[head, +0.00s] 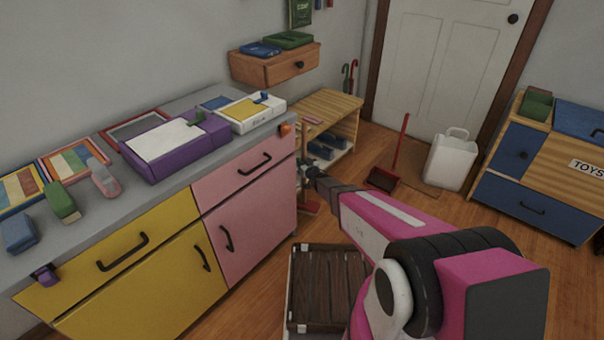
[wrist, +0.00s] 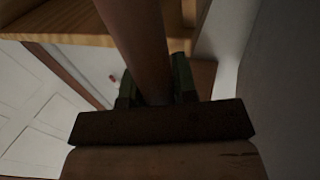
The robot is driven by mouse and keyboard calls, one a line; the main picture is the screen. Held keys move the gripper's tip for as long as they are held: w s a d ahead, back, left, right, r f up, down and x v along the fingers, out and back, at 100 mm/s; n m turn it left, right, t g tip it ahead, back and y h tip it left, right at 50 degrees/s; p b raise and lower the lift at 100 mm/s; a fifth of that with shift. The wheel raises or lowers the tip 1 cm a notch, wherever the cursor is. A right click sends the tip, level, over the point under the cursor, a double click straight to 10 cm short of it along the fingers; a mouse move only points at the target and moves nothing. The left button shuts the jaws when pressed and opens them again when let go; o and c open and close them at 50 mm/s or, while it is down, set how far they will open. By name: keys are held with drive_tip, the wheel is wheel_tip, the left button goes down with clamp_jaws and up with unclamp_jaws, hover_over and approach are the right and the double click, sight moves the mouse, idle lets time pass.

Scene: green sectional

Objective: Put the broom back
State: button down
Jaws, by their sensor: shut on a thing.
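My gripper (head: 308,173) is beside the right end of the counter and shut on the handle of what looks like the broom (head: 304,146). The broom stands about upright, and a red part shows low down, near the floor. In the wrist view the brown broom handle (wrist: 135,45) passes between the two dark green fingers of my gripper (wrist: 155,85). The broom's lower end is not visible there. A red dustpan (head: 382,180) with a tall red handle stands on the floor near the door, apart from the broom.
The counter (head: 265,135) with pink and yellow fronts is left of my gripper. A wooden shelf unit (head: 345,112) stands just behind. Two hooked umbrella-like handles (head: 349,75), a white jug (head: 450,160) and a dark slatted crate (head: 325,252) are nearby. Floor right of the crate is partly clear.

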wheel_tip(320, 180, down, 7)
drive_tip(key=shift+s, duration=0.15)
idle(0.4)
drive_tip(key=shift+a+f, duration=0.1)
drive_tip(key=shift+f, duration=0.05)
drive_tip(key=c, duration=0.9)
unclamp_jaws()
